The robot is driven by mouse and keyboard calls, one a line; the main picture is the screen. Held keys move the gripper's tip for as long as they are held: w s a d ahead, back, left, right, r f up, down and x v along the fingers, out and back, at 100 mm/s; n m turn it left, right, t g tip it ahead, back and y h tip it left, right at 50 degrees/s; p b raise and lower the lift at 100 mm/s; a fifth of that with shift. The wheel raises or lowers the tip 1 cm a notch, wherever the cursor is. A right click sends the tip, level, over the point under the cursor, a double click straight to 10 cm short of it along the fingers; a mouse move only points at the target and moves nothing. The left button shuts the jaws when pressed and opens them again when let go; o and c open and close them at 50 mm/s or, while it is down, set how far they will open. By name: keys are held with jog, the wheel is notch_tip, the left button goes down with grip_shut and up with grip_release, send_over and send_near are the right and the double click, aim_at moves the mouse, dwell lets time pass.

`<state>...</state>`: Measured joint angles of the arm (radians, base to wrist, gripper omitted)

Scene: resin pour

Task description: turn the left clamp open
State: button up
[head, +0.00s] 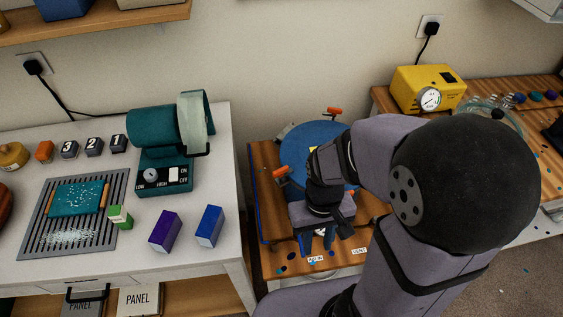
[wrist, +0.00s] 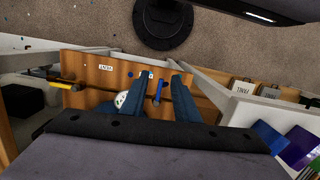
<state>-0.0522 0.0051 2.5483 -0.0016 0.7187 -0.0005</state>
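The pot's round blue lid (head: 300,140) sits on a wooden bench, partly hidden behind my arm. The left clamp (head: 280,172) shows its orange handle at the lid's left edge. Another clamp (head: 334,111) with an orange handle is at the back of the lid. My gripper (head: 318,242) points down in front of the lid, to the right of and nearer than the left clamp, apart from it. In the wrist view my gripper (wrist: 160,82) has its two blue fingers spread. A small blue valve handle (wrist: 158,92) appears between them; I cannot tell whether they touch it. The left clamp is not clearly visible there.
A vent label (head: 359,250) is on the bench's front. A yellow handle (wrist: 62,84) and a white gauge (wrist: 121,99) show in the wrist view. A white table (head: 225,200) stands left, carrying a teal machine (head: 165,170). A yellow pump (head: 428,88) stands back right.

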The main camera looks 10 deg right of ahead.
jog(key=w+a+p, duration=0.2)
jog(key=w+a, duration=0.1)
jog(key=w, duration=0.7)
notch_tip(320, 180, up, 7)
jog(key=m+t, duration=0.1)
jog(key=m, duration=1.1)
send_over(281, 169)
jog(key=shift+w+r, duration=0.1)
jog(key=shift+r, duration=0.1)
jog(key=shift+m, duration=1.1)
jog(key=shift+f, duration=0.15)
jog(key=shift+f+p, duration=1.2)
jog(key=shift+f, duration=2.35)
grip_shut()
